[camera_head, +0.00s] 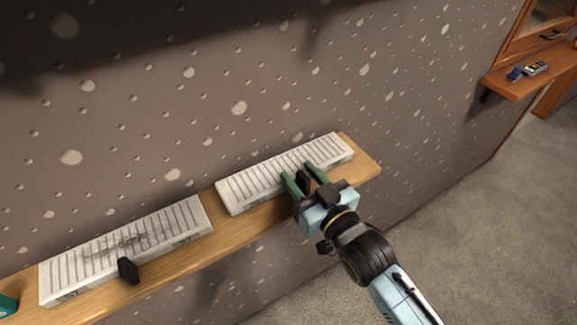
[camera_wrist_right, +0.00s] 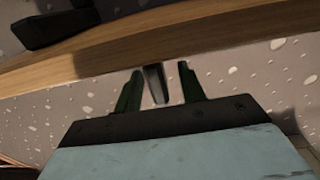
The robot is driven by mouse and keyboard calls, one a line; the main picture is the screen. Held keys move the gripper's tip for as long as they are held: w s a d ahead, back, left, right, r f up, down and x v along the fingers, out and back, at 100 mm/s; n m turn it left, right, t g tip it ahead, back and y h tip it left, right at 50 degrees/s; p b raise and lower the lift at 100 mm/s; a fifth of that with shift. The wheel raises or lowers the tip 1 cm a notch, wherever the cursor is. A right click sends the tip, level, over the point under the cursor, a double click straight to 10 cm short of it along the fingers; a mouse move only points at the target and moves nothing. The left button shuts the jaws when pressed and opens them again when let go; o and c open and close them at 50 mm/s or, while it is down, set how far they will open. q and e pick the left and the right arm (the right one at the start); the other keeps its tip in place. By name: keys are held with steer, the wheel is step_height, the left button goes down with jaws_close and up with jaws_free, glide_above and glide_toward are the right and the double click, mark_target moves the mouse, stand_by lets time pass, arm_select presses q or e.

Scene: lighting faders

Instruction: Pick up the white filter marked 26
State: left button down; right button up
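Two long white slatted units lie on a wooden shelf. The right one (camera_head: 245,190) is clean; the left one (camera_head: 75,265) has dark smudges across its slats. Small marks on their front faces are too small to read, so I cannot tell which one bears 26. My right gripper (camera_head: 296,170) is at the front of the right unit, its green fingers apart over that unit's front edge. A black tab (camera_head: 303,181) sits between the fingers. The wrist view shows this tab (camera_wrist_right: 155,84) with a gap on either side inside the gripper (camera_wrist_right: 160,67).
The wooden shelf (camera_head: 225,238) runs along a speckled wall. Another black tab (camera_head: 128,271) stands at the left unit's front. A second shelf (camera_head: 545,75) at far right holds small items.

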steer(key=shift+w+a, duration=0.25)
steer(key=shift+w, duration=0.05)
steer(key=shift+c, duration=0.3)
jaws_close()
steer(key=shift+s+d+r, duration=0.1)
steer(key=shift+r, duration=0.05)
